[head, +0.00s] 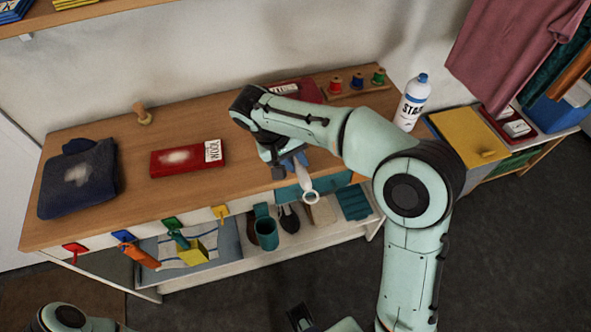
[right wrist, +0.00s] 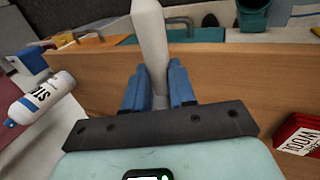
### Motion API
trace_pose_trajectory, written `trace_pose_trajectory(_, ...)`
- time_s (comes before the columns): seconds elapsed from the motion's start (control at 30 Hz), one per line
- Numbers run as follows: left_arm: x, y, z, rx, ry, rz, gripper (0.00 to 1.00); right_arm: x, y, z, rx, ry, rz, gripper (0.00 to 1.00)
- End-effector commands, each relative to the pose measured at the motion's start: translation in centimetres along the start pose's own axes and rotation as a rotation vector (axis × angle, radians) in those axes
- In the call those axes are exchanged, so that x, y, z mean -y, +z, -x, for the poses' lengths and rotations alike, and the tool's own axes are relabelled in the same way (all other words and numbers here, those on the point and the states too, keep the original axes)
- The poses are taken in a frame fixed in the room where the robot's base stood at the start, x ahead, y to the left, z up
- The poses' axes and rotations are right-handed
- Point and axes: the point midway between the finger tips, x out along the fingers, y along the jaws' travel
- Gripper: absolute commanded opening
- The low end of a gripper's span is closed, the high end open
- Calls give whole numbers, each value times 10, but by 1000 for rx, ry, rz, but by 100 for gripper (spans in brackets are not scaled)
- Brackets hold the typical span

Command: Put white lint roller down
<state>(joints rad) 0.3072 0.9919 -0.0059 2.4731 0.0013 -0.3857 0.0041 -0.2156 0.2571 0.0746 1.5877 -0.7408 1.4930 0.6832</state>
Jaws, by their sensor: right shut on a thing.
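My right gripper (head: 297,167) is over the front edge of the wooden counter (head: 250,170), its blue fingers shut on the white lint roller (head: 310,196). The rest of the roller is hidden by the gripper.
On the counter are dark folded cloth (head: 80,178), a red box (head: 188,158), a wooden peg (head: 142,113), a spool rack (head: 357,87) and a white spray bottle (head: 411,103). Bare wood lies right of the red box. Coloured clips line the front; a lower shelf holds a green mug (head: 266,234).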

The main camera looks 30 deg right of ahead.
Motion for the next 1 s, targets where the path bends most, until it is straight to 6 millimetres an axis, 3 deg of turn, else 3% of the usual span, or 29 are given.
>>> trace_pose_trajectory(0.3,2,0,-6,2,-1,1,43,15,0,-38,1,1,0,1)
trace_pose_trajectory(0.67,3,1,-8,3,-1,1,43,17,0,-41,0,1,0,1)
trace_pose_trajectory(0.7,3,0,-8,3,-1,1,43,17,0,-40,1,0,0,35)
trace_pose_trajectory(0.77,3,0,-8,2,-1,1,43,17,0,-40,0,0,0,50)
trace_pose_trajectory(1.0,3,0,-7,2,-1,1,43,16,0,-40,0,0,0,50)
